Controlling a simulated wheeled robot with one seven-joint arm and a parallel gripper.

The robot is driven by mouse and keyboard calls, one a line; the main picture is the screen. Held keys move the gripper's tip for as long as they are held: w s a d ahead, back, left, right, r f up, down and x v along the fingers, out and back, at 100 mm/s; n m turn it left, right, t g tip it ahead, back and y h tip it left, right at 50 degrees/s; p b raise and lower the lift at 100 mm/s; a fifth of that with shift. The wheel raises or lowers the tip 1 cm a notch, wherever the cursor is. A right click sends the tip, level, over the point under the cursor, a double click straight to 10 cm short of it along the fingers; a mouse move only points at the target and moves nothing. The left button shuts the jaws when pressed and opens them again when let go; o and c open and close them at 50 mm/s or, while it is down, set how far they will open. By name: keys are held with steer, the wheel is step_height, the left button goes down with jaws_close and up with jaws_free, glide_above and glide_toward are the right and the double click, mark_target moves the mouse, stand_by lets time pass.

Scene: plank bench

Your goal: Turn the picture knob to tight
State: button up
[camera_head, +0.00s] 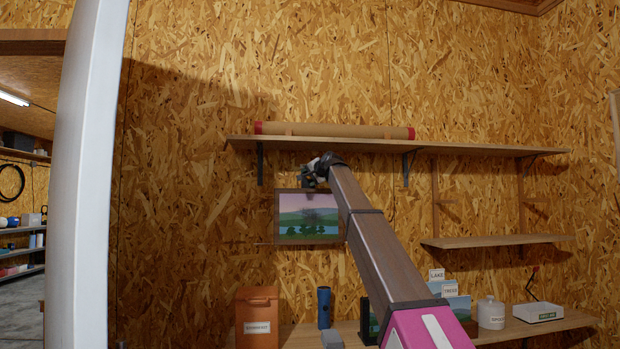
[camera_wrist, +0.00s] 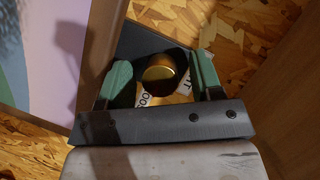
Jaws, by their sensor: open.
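The picture (camera_head: 308,225) hangs on the wall below the upper shelf and shows a lake, hills and trees; its edge fills the left of the wrist view (camera_wrist: 40,60). A round brass knob (camera_wrist: 160,74) sits on a dark plate (camera_wrist: 140,40) beside the picture. White labels (camera_wrist: 147,99) lie partly hidden near the knob; only letters like "OO" and "T" show. My gripper (camera_wrist: 160,72) has its green-tipped fingers apart, one on each side of the knob; whether they touch it I cannot tell. In the head view my gripper (camera_head: 318,171) is at the picture's top; the knob is hidden there.
The upper shelf (camera_head: 480,148) runs just above my gripper and carries a long tube with red ends (camera_head: 335,130). A lower shelf (camera_head: 500,241) is bare. The bench holds a brown box (camera_head: 257,305), a blue cylinder (camera_head: 323,307), a white canister (camera_head: 491,312) and a white tray (camera_head: 538,312).

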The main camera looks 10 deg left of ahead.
steer(key=c, duration=0.9)
steer(key=n+h, duration=0.2)
steer(key=n, duration=0.1)
steer(key=shift+r+n, duration=0.1)
steer(key=shift+n, duration=0.2)
steer(key=n+h, duration=0.2)
steer(key=n, duration=0.1)
steer(key=shift+h, duration=0.3)
steer(key=n+h, duration=0.2)
steer(key=shift+a+n+t, duration=0.1)
steer(key=shift+n+t, duration=0.3)
steer(key=shift+n+t+h, duration=0.4)
steer(key=shift+n+h, duration=0.7)
steer(key=shift+n, duration=0.2)
